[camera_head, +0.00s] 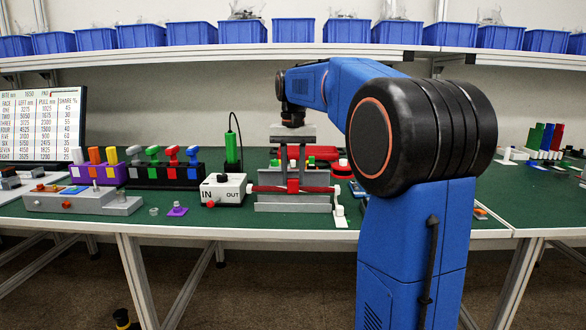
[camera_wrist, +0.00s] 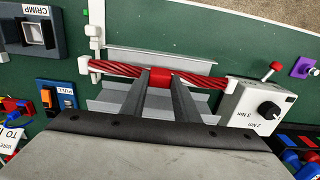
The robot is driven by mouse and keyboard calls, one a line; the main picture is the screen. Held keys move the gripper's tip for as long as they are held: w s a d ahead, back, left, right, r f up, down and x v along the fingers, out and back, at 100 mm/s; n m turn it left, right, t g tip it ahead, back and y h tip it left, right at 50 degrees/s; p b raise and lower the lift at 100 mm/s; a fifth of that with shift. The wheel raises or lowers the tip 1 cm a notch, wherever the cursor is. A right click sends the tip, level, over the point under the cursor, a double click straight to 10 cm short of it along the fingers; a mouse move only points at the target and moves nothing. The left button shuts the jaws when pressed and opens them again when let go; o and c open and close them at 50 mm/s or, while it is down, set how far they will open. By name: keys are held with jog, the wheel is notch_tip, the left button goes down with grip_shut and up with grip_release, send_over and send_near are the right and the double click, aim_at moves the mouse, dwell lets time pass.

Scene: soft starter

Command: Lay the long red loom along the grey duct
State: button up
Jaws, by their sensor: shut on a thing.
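The long red loom (camera_head: 315,189) is a twisted red cable with a red block at its middle. It runs left to right along the grey duct (camera_head: 292,207), just above its front wall in the head view. In the wrist view the loom (camera_wrist: 118,69) lies lengthwise over the duct (camera_wrist: 150,57), roughly parallel to it. My gripper (camera_head: 293,182) points down and is shut on the loom's red middle block, which shows between the fingers (camera_wrist: 160,78). I cannot tell whether the loom touches the duct floor. The fingers and palm hide part of the duct.
A white IN/OUT box (camera_head: 222,190) stands close at the loom's left end. A white post (camera_head: 340,210) stands at its right end. A green upright tool (camera_head: 232,150) and a red item (camera_head: 318,153) are behind. Racks of coloured handles (camera_head: 165,172) stand further left.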

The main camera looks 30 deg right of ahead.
aim_at(293, 179)
jog(key=shift+f, duration=0.55)
jog(key=shift+f, duration=1.65)
dwell(1.2)
jog(key=o, duration=1.2)
jog(key=shift+f, duration=0.1)
notch_tip(293, 179, up, 18)
jog(key=shift+f, duration=0.25)
